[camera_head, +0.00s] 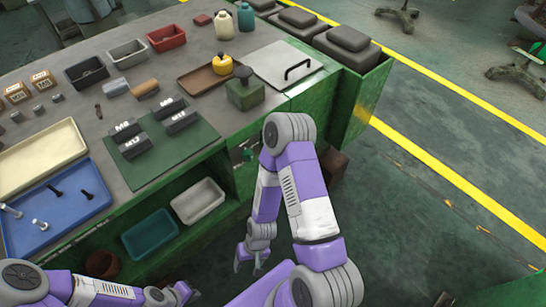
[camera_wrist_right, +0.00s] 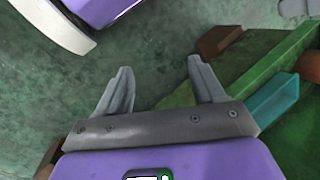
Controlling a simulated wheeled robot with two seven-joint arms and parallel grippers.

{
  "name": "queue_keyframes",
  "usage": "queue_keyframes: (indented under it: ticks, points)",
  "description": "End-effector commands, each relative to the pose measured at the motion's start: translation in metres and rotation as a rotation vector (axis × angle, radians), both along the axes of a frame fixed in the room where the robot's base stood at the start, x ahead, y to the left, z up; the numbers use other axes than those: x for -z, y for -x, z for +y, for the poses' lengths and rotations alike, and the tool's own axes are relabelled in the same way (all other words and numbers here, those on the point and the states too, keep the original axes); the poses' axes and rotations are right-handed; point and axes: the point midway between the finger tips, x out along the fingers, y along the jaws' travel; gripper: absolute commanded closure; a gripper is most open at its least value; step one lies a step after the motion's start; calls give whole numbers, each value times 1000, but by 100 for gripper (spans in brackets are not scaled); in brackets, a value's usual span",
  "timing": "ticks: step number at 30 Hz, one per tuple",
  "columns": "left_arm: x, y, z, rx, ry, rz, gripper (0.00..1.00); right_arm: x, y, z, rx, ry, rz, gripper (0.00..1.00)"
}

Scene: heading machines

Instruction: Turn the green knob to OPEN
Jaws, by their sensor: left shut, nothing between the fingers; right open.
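I cannot make out for certain a green knob or an OPEN mark. A small fitting (camera_head: 248,153) shows on the green bench front beside my right arm, too small to tell what it is. My right gripper (camera_head: 249,267) is open and empty, pointing down beside the bench front, below the bench top. In the right wrist view my right gripper (camera_wrist_right: 162,80) has its fingers apart over floor. My left gripper (camera_head: 188,293) is shut and empty at the bottom edge of the head view, partly cut off.
The bench top (camera_head: 222,118) holds bins, bottles, a blue tray (camera_head: 70,208) with bolts, and a green mat (camera_head: 190,148). A teal bin (camera_head: 150,235) and a white bin (camera_head: 198,201) sit on the shelf below. Open floor (camera_head: 430,225) lies to the right.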

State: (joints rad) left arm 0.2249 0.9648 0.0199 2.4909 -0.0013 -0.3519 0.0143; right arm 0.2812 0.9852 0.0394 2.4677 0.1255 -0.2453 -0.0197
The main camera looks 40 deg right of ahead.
Motion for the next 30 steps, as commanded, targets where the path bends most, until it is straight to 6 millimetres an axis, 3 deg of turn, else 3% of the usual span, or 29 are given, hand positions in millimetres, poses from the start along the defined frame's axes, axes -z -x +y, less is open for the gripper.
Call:
queue_keyframes:
  ticks: [5,8,11,14,17,21,24,27,30]
  points:
    - [-25,0,0,-1,0,-1,100,-26,44,13,293,-145,389,32]
    - [-38,0,0,0,0,-1,100,-56,47,35,508,-327,604,32]
    - [-50,0,0,0,0,-1,100,-91,23,53,740,-564,760,32]
    - [-62,0,0,0,0,-1,100,-125,-24,53,987,-843,840,32]
    - [-73,0,0,0,0,-1,100,-152,-82,24,1253,-1142,833,32]
    - [-87,0,0,0,0,-1,100,-169,-144,-55,1608,-1511,678,32]
    - [-94,0,0,0,0,-1,100,-171,-164,-116,1810,-1696,516,32]
    - [-99,0,0,0,0,-1,100,-169,-169,-161,1948,-1806,372,32]
    - [-100,0,0,0,0,-1,100,-167,-169,-187,2026,-1860,281,32]
